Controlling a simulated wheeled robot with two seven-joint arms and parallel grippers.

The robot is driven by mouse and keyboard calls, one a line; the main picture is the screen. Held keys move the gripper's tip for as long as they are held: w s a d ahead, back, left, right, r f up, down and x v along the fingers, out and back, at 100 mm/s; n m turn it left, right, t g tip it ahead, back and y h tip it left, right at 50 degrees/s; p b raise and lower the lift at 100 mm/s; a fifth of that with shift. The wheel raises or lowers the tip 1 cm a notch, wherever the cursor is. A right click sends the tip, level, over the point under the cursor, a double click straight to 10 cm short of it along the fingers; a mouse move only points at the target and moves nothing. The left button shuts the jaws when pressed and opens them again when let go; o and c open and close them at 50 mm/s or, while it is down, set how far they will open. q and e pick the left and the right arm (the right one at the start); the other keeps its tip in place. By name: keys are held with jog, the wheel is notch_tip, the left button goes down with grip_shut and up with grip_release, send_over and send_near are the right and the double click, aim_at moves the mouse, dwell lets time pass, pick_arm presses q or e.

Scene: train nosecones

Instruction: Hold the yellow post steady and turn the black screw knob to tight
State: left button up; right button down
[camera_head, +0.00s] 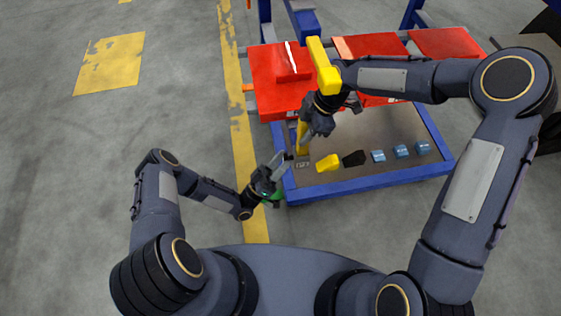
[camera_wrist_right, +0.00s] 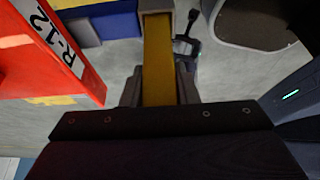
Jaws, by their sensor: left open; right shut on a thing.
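The yellow post (camera_head: 322,64) rises at the left end of the blue-framed table, with its top end showing above my right wrist and a lower part showing below it. My right gripper (camera_head: 308,134) is shut on the post. In the right wrist view the yellow post (camera_wrist_right: 158,62) runs between the fingers. My left gripper (camera_head: 279,162) is open and empty at the table's left edge, just left of and below the post's lower part. It also shows small beyond the post in the right wrist view (camera_wrist_right: 187,45). I cannot clearly make out the black screw knob.
The blue-framed table (camera_head: 375,179) bears a yellow block (camera_head: 328,163), a black block (camera_head: 354,158) and several blue-grey blocks (camera_head: 401,151). Red panels (camera_head: 284,80) stand behind. A red label plate (camera_wrist_right: 50,55) is close at left in the wrist view. Floor at left is clear.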

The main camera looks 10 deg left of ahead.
pick_arm(q)
jog(key=v, duration=1.2)
pick_arm(e)
jog(key=c, duration=1)
grip_release()
jog(key=shift+c, duration=0.2)
